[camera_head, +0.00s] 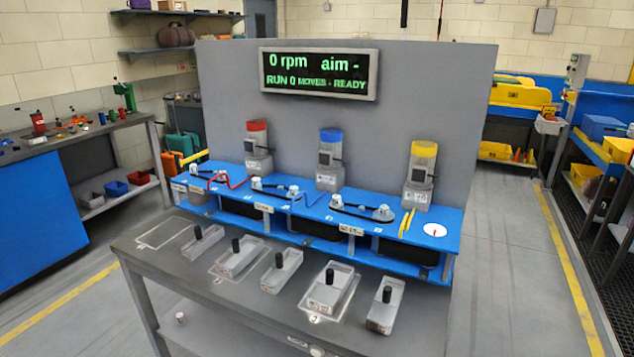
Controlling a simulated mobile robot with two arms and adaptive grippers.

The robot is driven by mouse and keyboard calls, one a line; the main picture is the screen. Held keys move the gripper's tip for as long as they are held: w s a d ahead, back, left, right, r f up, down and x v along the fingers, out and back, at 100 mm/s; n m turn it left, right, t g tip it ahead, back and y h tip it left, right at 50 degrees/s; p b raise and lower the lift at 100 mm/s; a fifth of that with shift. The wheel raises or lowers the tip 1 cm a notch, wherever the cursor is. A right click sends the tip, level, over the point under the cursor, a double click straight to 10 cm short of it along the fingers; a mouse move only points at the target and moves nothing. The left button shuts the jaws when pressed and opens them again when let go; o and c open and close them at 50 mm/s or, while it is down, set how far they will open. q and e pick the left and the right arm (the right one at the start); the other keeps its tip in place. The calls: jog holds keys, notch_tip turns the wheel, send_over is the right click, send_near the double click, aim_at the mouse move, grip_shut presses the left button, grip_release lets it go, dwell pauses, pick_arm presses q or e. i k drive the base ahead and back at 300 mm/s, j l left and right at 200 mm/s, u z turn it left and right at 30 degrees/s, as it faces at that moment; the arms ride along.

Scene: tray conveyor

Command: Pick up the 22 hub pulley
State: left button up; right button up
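I cannot tell which part is the 22 hub pulley, because the small labels are not readable. Several pale pulleys with dark belts sit on the blue deck (310,214), among them a left pulley (194,170), a middle pulley (257,184) and a right pulley (384,213). In front, a row of grey blocks with upright black knobs stands on the grey table, from the left block (200,246) to the right block (382,316). Neither of my grippers is in view.
Motor units with red (257,126), blue (329,135) and yellow (424,149) caps stand behind the deck. A grey panel carries a display (318,73) reading "0 rpm aim -" and "RUN 0 MOVES - READY". An outlined tray area (163,233) at the table's left is empty.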

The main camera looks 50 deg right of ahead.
aim_at(256, 182)
jog(key=i+j+z, duration=0.1)
jog(key=z, duration=0.3)
jog(key=i+j+z, duration=0.2)
jog(key=z, duration=0.2)
jog(key=i+j+z, duration=0.15)
jog(key=z, duration=0.3)
jog(key=j+z, duration=0.25)
jog(key=z, duration=0.15)
jog(key=i+j+z, duration=0.1)
jog(key=j+z, duration=0.3)
jog(key=l, duration=0.1)
